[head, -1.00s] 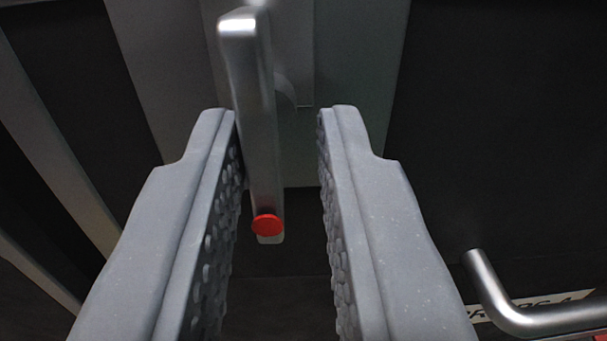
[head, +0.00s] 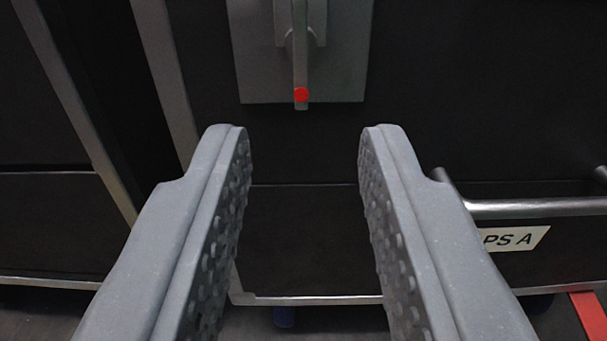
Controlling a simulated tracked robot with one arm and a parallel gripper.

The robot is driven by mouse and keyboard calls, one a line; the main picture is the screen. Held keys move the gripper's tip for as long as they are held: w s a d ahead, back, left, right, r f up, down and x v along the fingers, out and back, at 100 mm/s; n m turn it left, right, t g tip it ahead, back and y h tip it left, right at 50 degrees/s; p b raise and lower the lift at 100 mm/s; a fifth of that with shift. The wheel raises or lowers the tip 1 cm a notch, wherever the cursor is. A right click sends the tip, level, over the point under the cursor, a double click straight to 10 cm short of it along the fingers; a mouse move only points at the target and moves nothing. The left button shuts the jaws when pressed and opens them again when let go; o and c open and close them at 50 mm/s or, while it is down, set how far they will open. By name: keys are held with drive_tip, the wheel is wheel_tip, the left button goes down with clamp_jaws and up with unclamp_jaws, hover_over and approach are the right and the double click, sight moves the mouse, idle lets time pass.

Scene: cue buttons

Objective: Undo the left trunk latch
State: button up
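The latch (head: 300,55) is a narrow grey metal lever hanging straight down in front of a grey plate (head: 262,80) on a dark trunk front. A red round button (head: 301,94) sits near its lower end. The top of the latch is cut off by the upper picture edge. My gripper (head: 304,135) is open and empty. Its two grey, studded fingers are wide apart, and in the picture the latch stands above and between their tips, clear of both. Whether this is the left latch I cannot tell; no other latch is in view.
A metal bar handle (head: 540,208) sticks out at the right, partly behind my right finger. A white label (head: 513,239) ending in "PS A" is below it. A metal edge runs along the trunk's bottom. A red strip (head: 590,318) lies at the lower right.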

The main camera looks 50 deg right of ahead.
drive_tip(key=shift+v, duration=1.75)
drive_tip(key=shift+f, duration=0.1)
